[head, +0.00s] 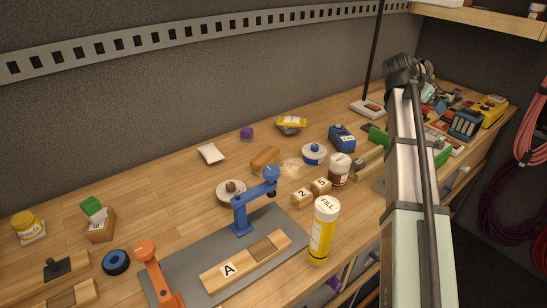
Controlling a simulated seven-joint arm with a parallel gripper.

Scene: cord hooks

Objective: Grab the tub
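No single thing is clearly marked as the tub; several containers look like one. A white tub with a yellow lid (27,226) stands at the far left of the bench. A round blue-and-white container (314,154) sits near the middle. A white-and-brown jar (339,170) stands just right of it, upright. My arm rises on the right side of the head view, ending in a dark joint at the top. No gripper fingers can be made out, and none of these containers is seen touching the arm.
A yellow FILL cylinder (323,231) stands at the front edge. A blue clamp-like stand (241,212) and an orange one (159,275) rise from a grey mat (205,262). Several parts crowd the right end. Bare wood lies at left centre.

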